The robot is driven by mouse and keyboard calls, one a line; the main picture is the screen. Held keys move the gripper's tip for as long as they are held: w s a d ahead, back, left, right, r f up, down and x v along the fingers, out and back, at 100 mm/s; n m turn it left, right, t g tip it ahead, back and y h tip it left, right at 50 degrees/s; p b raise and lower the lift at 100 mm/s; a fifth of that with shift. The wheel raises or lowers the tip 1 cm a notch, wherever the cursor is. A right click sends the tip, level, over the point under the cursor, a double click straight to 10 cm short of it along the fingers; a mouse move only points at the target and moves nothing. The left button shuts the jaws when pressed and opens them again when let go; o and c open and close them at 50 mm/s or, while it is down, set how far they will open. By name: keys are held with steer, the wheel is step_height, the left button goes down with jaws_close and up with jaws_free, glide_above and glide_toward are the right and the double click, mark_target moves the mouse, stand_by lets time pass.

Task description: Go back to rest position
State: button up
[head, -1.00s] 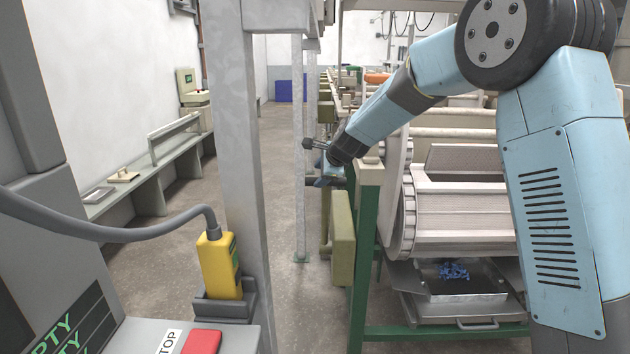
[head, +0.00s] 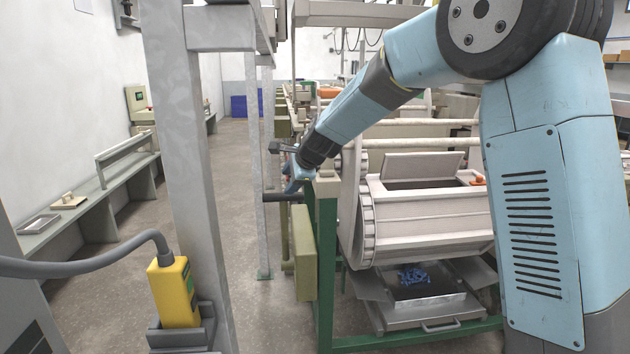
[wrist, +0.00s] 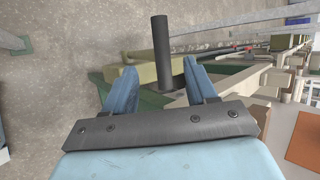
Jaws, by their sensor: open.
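My arm reaches from the right of the head view toward the centre left. My gripper (head: 292,182) is at its end, beside the top of a green frame post (head: 326,270), small and partly hidden there. In the wrist view my gripper (wrist: 161,85) is open, its two blue fingers apart. A dark round bar (wrist: 161,48) shows between the fingers in that view. The dark bar (head: 284,197) also shows just below the gripper in the head view. I cannot tell whether the fingers touch it.
A pale plating barrel (head: 425,222) with an open hatch sits right of the post, above a metal tray (head: 432,308) with blue pieces. A grey column (head: 190,150) and yellow pendant (head: 174,290) stand at left. The aisle floor (head: 232,170) is clear.

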steer(key=s+d+r+n+h, duration=0.1)
steer(key=s+d+r+n, duration=0.35)
steer(key=s+d, duration=0.6)
steer(key=s+d+r+n+h, duration=0.25)
steer(key=s+d+r, duration=0.35)
steer(key=d, duration=0.7)
steer(key=s+d+f+n+h, duration=0.1)
steer(key=s+d+f+n, duration=0.1)
steer(key=s+d, duration=0.5)
steer(key=s+d+f+n+h, duration=0.1)
steer(key=s+d+f+n, duration=0.2)
steer(key=s+d, duration=0.5)
steer(key=s+n, duration=0.1)
steer(key=s, duration=0.6)
steer(key=shift+s+f+g+h, duration=0.2)
steer(key=shift+g+h, duration=0.15)
steer(key=shift+g, duration=0.05)
steer(key=shift+a, duration=0.1)
